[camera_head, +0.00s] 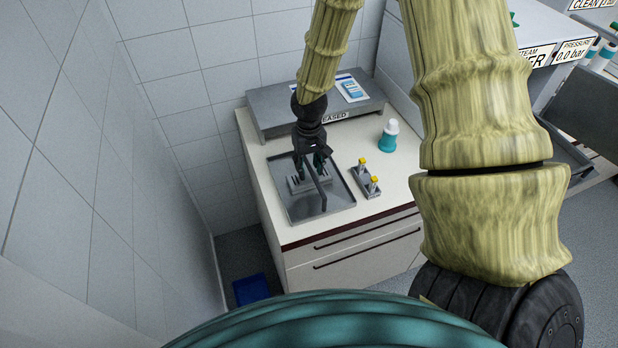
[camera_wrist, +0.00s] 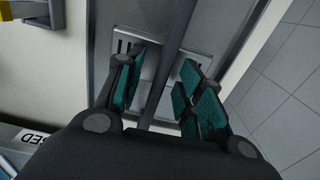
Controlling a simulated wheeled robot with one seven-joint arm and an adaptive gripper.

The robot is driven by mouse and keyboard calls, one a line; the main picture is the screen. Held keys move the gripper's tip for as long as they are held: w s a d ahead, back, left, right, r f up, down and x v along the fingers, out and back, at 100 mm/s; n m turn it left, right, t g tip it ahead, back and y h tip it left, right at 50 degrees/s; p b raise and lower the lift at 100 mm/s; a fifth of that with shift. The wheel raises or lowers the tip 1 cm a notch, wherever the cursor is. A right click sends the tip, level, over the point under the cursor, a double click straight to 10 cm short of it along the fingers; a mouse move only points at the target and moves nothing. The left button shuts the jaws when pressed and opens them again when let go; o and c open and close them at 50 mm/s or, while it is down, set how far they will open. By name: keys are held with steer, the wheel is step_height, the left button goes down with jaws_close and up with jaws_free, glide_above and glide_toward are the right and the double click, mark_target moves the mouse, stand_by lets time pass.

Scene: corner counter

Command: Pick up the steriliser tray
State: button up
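A small silver slotted tray (camera_head: 296,187), which looks like the steriliser tray, sits in a larger flat grey tray (camera_head: 300,212) on the counter. A dark bar, apparently its handle, stands over it. In the wrist view the slotted tray (camera_wrist: 192,66) shows beyond my fingers, and the bar (camera_wrist: 172,45) runs between them. My gripper (camera_head: 312,167) points down over the tray. In the wrist view its teal-padded fingers (camera_wrist: 162,78) are apart, one on each side of the bar, with gaps visible. My gripper hides part of the tray.
A raised grey shelf (camera_head: 270,107) with a blue-and-white packet (camera_head: 351,88) stands behind. To the right are a teal bottle with a white cap (camera_head: 388,137) and a small rack with yellow-topped vials (camera_head: 367,180). A tiled wall (camera_head: 190,110) closes the left side.

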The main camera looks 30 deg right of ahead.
steer(key=shift+f, duration=0.25)
jaws_close()
steer(key=shift+r, duration=0.2)
stand_by(0.3)
